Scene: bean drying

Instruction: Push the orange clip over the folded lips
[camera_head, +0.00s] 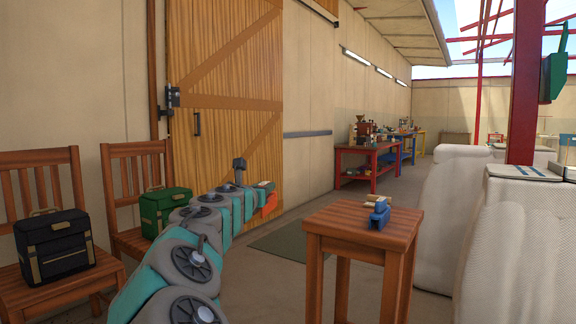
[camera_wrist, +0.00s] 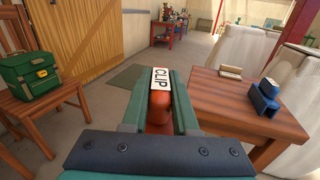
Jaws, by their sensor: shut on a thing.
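My gripper (camera_wrist: 161,88) is shut on the orange clip (camera_wrist: 159,108), which carries a white label reading "CLIP". In the head view my gripper (camera_head: 257,190) reaches out left of the small wooden table, and the orange of the clip (camera_head: 268,203) shows at its end. The clip is in the air, apart from the table. Large whitish woven sacks (camera_head: 446,190) stand on the right in the head view, and one sack (camera_wrist: 253,45) shows beyond the table in the wrist view. I cannot make out any folded lips in either view.
The small wooden table (camera_head: 335,223) holds a blue object (camera_head: 379,216) and a tan block (camera_head: 374,199). Two chairs on the left bear a black bag (camera_head: 55,245) and a green bag (camera_head: 160,208). A red post (camera_head: 525,90) rises by the sacks. Open floor lies ahead.

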